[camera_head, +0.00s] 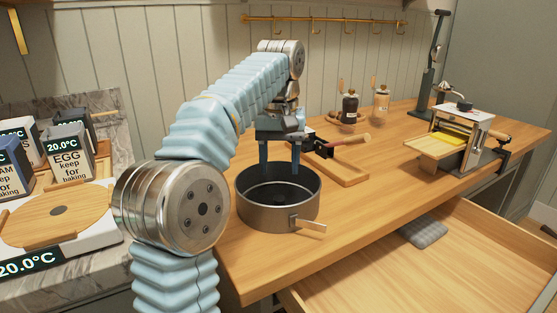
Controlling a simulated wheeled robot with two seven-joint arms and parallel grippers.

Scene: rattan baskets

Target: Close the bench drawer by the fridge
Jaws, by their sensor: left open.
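The bench drawer (372,277) is pulled out at the lower right, below the wooden bench top (365,205). Its wooden floor is mostly bare, with a grey ridged item (423,232) lying at its back. My left gripper (279,171) is open and points down over the round metal pan (278,215). Its two fingertips are at the pan's mouth, far from the drawer front. I cannot tell whether they touch the pan. The drawer's outer front face and the fridge cannot be made out. My right gripper is not in view.
A cutting board (344,171) with a wooden-handled tool lies behind the pan. Two bottles (349,107) stand near the wall, and a pasta-machine-like device (462,135) sits at the right. Labelled boxes (68,154) stand at the left. The bench's front middle is clear.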

